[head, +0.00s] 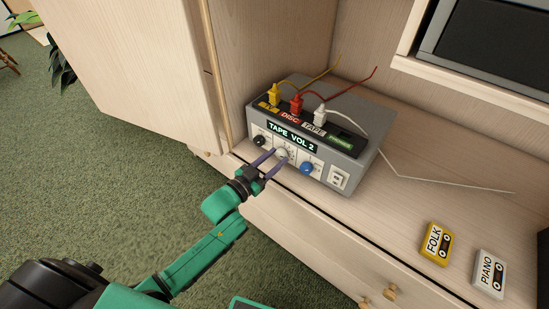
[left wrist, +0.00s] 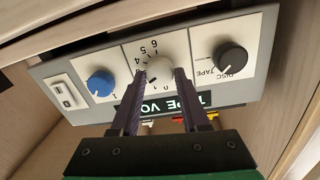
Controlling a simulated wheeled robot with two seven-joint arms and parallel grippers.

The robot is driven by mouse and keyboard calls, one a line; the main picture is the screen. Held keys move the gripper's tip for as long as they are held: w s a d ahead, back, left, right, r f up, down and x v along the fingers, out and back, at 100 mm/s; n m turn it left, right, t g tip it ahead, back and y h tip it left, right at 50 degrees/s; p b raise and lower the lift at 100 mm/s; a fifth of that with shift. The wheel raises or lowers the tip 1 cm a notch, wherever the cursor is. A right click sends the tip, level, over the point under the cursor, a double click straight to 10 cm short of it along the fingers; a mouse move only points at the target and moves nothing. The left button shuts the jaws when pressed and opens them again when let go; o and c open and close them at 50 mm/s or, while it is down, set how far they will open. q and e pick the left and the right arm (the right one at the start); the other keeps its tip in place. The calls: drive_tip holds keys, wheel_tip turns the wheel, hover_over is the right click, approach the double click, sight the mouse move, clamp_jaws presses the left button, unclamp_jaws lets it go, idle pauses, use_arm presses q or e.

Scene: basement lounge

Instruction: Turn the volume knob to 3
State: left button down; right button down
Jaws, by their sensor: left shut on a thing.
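The grey amplifier box (head: 347,150) stands on the wooden cabinet shelf. Its green display (head: 292,136) reads "TAPE VOL 2". The white volume knob (head: 282,154) is in the middle of the front panel, with a number scale around it. It also shows in the left wrist view (left wrist: 157,72), where the picture is upside down. My left gripper (head: 268,165) is shut on the volume knob, one finger on each side. The fingers hide part of the knob and scale, so its pointer is hard to read. My right gripper is not in view.
A black knob (head: 259,140) and a blue knob (head: 306,168) flank the volume knob closely. A white switch (head: 338,178) is at the panel's right. Yellow, red and white plugs with cables stand on top. Folk (head: 436,243) and Piano (head: 489,273) cassettes lie on the shelf at right.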

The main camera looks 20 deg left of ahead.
use_arm(q)
drive_tip(key=shift+m+p, duration=0.45)
drive_tip(key=shift+m, duration=0.55)
drive_tip(key=shift+m+p, duration=0.35)
drive_tip(key=shift+m, duration=1.05)
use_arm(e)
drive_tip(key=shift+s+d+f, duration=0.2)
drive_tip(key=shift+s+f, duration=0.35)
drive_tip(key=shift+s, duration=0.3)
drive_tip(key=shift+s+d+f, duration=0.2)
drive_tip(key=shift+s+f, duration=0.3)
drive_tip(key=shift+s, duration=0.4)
use_arm(q)
drive_tip(key=shift+c, duration=2)
unclamp_jaws()
drive_tip(key=p+v, duration=0.2)
drive_tip(key=v, duration=1.2)
drive_tip(key=shift+s+r, duration=0.25)
drive_tip(key=shift+s, duration=0.1)
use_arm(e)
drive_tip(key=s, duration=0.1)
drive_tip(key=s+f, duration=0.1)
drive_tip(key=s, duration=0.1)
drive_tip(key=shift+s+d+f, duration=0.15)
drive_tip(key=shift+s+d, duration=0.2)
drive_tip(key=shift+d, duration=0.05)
